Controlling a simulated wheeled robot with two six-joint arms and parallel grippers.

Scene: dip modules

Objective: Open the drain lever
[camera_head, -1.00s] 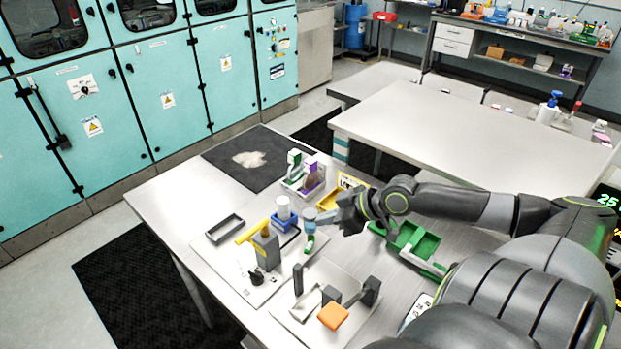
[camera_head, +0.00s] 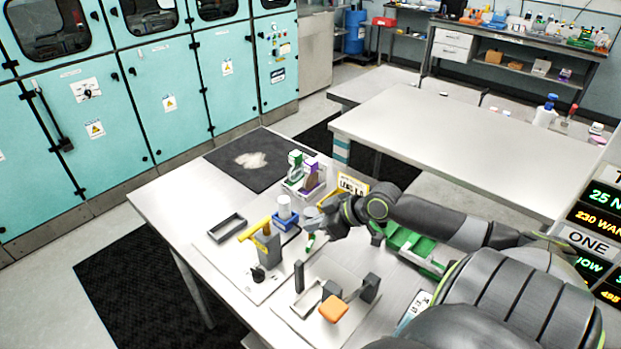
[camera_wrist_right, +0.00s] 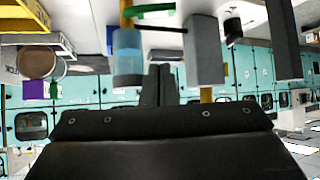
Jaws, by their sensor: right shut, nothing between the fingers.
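A small green lever (camera_head: 311,240) hangs at the lower end of a blue-tinted bowl (camera_head: 311,212) beside a grey post (camera_head: 268,246) with a yellow bar on top. I take the green piece to be the drain lever. In the right wrist view, which looks upside down, the green lever (camera_wrist_right: 150,9) sticks out sideways from a brass stem at the end of the clear blue bowl (camera_wrist_right: 127,58). My right gripper (camera_head: 312,228) is shut and empty, close to the bowl and lever; its fingers (camera_wrist_right: 160,72) show between bowl and post. Contact cannot be told. My left gripper is out of view.
An orange-ended handle (camera_head: 333,309) on a plate stands nearer me. An empty grey tray (camera_head: 227,228), a blue holder (camera_head: 284,219) with a white cylinder, and a bin with green and purple items (camera_head: 304,187) stand around. A green tray (camera_head: 412,240) lies under my right arm.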

